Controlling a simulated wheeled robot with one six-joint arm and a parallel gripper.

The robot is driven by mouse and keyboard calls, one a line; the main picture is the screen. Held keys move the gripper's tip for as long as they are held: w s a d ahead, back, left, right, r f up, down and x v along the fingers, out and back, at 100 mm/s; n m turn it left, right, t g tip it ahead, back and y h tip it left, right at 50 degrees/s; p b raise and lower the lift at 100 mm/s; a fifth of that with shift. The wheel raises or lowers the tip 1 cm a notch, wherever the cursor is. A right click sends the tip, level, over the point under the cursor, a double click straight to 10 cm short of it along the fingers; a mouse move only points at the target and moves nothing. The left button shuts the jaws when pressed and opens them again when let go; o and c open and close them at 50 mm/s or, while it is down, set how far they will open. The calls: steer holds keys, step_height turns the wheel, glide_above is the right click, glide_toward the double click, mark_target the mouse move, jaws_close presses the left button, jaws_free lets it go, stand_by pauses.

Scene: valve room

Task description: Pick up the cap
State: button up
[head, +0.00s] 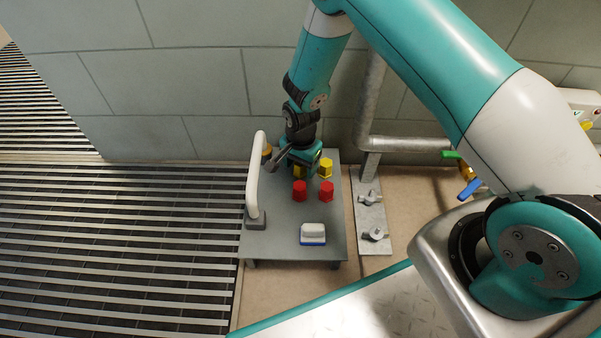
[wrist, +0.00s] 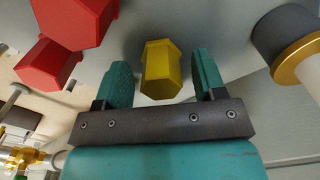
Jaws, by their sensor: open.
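Several hexagonal caps stand on a grey plate (head: 275,235). One yellow cap (wrist: 161,72) is between the two fingers of my gripper (wrist: 160,60) in the wrist view, with a gap on each side. In the head view this yellow cap (head: 299,172) is partly hidden under my gripper (head: 303,166). My gripper is open and points down over the plate's back part. A second yellow cap (head: 326,168) stands just to the right. Two red caps, a left one (head: 299,191) and a right one (head: 327,191), stand in front. Which cap is meant cannot be told.
A white curved handle (head: 255,180) rises at the plate's left edge. A dark round part with a gold ring (wrist: 284,42) is right of my gripper in the wrist view. A white and blue block (head: 313,234) lies at the plate's front. A pipe (head: 366,110) stands right.

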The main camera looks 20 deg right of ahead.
steer(key=shift+f, duration=0.25)
steer(key=c, duration=1)
steer(key=shift+r, duration=0.1)
step_height(320, 180, up, 20)
steer(key=p, duration=1.2)
